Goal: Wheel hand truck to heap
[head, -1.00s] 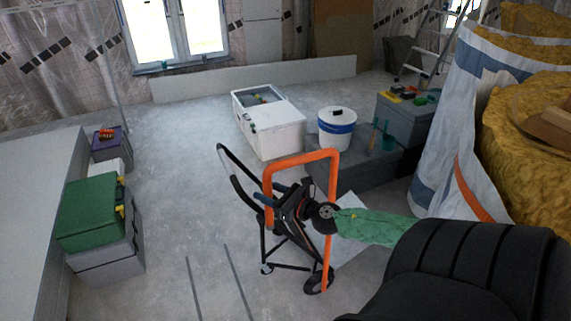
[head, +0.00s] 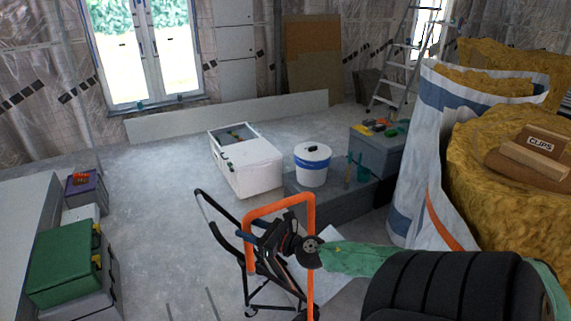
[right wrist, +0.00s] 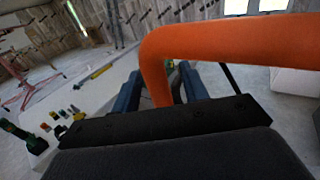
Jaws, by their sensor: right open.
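The hand truck's orange tube frame (head: 281,203) stands upright in the lower middle of the head view, its lower end cut off by the bottom edge. My right gripper (head: 258,232) is at the frame's left side and is open. In the right wrist view the orange tube (right wrist: 220,42) bends down between the two blue fingers (right wrist: 158,90), without being clamped. A yellow-brown heap of insulation (head: 475,170) rises at the right of the head view. My left gripper is out of sight.
A white box (head: 250,170), a white bucket (head: 312,165) and grey cases (head: 330,200) stand behind the hand truck. A green-topped case (head: 62,265) is at left. A white-blue bag (head: 410,165) stands beside the heap. The floor left of the truck is clear.

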